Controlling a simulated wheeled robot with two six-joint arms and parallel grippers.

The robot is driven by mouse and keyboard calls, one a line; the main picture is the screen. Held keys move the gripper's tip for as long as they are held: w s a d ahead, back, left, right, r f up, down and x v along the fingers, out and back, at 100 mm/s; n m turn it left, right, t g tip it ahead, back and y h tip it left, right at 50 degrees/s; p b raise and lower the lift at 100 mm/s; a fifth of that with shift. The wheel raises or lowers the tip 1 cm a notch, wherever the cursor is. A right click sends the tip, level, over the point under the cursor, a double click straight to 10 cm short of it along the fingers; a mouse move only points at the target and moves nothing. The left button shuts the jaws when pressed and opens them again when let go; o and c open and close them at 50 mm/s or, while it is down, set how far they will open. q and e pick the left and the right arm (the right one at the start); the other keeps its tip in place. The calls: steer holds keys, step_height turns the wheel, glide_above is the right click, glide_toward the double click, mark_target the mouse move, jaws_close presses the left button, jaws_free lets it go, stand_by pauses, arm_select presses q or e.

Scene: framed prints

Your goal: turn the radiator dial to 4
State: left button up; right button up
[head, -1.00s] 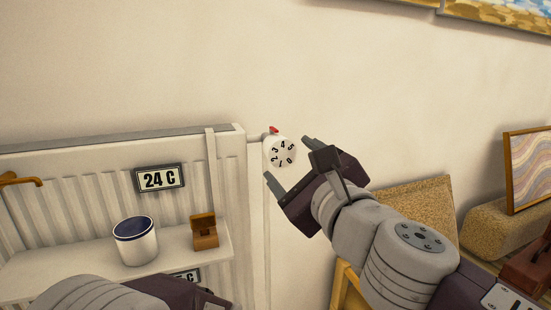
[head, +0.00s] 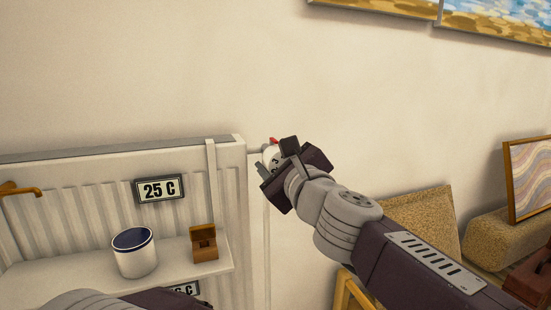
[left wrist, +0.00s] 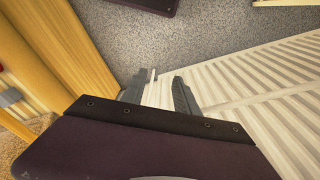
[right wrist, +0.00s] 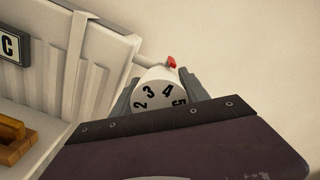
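The white radiator dial (right wrist: 156,92) with black numbers sits on a valve right of the radiator (head: 227,185). In the right wrist view the red pointer (right wrist: 171,62) stands above it, near the 4. My right gripper (right wrist: 157,97) has one finger on each side of the dial and appears shut on it; in the head view the gripper (head: 276,160) hides much of the dial. The display (head: 160,189) on the radiator reads 25 C. My left gripper (left wrist: 162,92) is empty, its fingers apart, low in front of the radiator.
A white shelf (head: 170,268) on the radiator holds a white mug with a dark inside (head: 135,256) and a small wooden box (head: 203,245).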

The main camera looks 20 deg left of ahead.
steer(key=shift+c, duration=0.8)
steer(key=shift+r+n+p, duration=0.1)
steer(key=shift+n+p, duration=0.25)
steer(key=shift+n, duration=1.05)
steer(key=o, duration=1.3)
steer(key=shift+s, duration=0.1)
